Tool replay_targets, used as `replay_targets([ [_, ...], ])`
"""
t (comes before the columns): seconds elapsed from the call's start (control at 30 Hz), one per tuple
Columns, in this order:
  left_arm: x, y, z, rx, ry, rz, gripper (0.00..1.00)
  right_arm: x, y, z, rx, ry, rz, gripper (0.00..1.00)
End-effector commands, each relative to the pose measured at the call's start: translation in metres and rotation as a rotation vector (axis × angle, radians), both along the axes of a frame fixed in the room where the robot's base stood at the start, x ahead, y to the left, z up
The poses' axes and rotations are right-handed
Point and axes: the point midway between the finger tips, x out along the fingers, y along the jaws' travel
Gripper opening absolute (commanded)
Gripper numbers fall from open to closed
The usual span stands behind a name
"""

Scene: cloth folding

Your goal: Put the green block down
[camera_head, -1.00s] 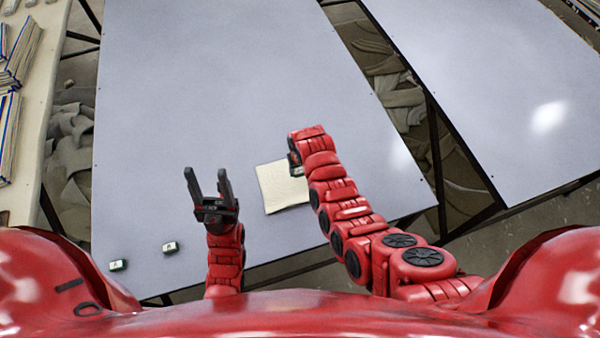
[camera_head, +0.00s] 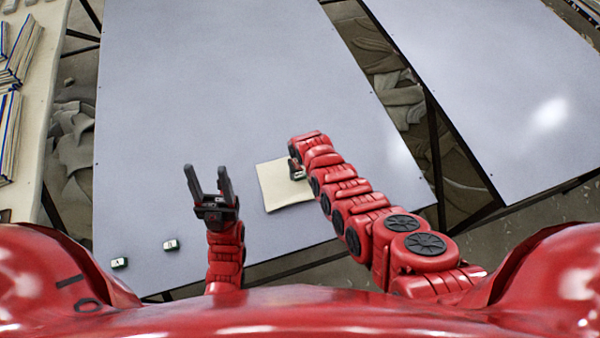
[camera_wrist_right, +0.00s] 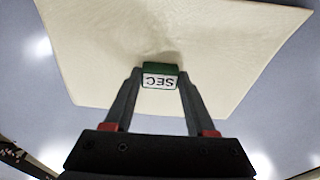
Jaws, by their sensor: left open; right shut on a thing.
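The green block (camera_wrist_right: 160,69) has a white face lettered "SEC", upside down in the right wrist view. My right gripper (camera_wrist_right: 159,82) is shut on it. The block is over the folded cream cloth (camera_wrist_right: 215,45), with a dark shadow just beyond it; I cannot tell whether it touches the cloth. In the head view the cloth (camera_head: 283,190) lies on the table, and my right gripper (camera_head: 297,170) is over its upper right part, mostly hidden by my arm. My left gripper (camera_head: 210,185) is open and empty, left of the cloth.
The pale table (camera_head: 230,90) is clear beyond the cloth. A second table (camera_head: 490,90) stands at right, across a gap.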

Motion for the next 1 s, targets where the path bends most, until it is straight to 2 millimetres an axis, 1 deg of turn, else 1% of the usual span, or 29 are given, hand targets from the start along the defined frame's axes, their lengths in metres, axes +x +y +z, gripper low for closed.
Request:
replay_targets([
  [0.03, 0.0, 0.0, -0.003, 0.0, 0.0, 0.0, 0.55, 0.0, 0.0, -0.003, 0.0, 0.0, 0.0, 0.04],
  [0.23, 0.0, 0.0, -0.009, 0.0, 0.0, 0.0, 0.55, -0.001, 0.0, -0.01, 0.0, 0.002, 0.0, 0.04],
  [0.27, 0.0, 0.0, -0.009, 0.0, 0.0, 0.0, 0.55, -0.001, 0.0, -0.009, 0.0, 0.003, 0.0, 0.0],
  [0.3, 0.0, 0.0, -0.008, 0.0, 0.0, 0.0, 0.55, -0.002, 0.0, -0.009, 0.0, 0.003, 0.001, 0.0],
  [0.33, 0.0, 0.0, -0.008, 0.0, 0.0, 0.0, 0.55, -0.002, 0.0, -0.009, 0.0, 0.004, 0.001, 0.58],
  [0.4, 0.0, 0.0, -0.008, 0.0, 0.0, 0.0, 0.55, -0.002, 0.0, -0.009, -0.001, 0.005, 0.001, 0.7],
  [0.5, 0.0, 0.0, -0.008, 0.0, 0.0, 0.0, 0.55, -0.003, 0.0, -0.01, 0.0, 0.006, 0.0, 0.86],
  [0.8, 0.0, 0.0, -0.007, 0.0, 0.0, 0.0, 0.55, -0.004, -0.001, -0.009, -0.003, 0.009, 0.0, 0.86],
  [0.87, 0.0, 0.0, -0.003, 0.0, 0.0, 0.0, 0.55, -0.004, -0.002, -0.006, -0.004, 0.008, 0.0, 0.86],
  [0.97, 0.0, 0.0, 0.01, 0.0, 0.0, 0.0, 0.55, -0.003, -0.001, 0.008, -0.002, 0.008, 0.0, 0.86],
  [1.0, 0.0, 0.0, 0.007, 0.0, -0.001, 0.0, 0.55, -0.003, -0.001, 0.006, -0.002, 0.005, 0.0, 0.86],
])
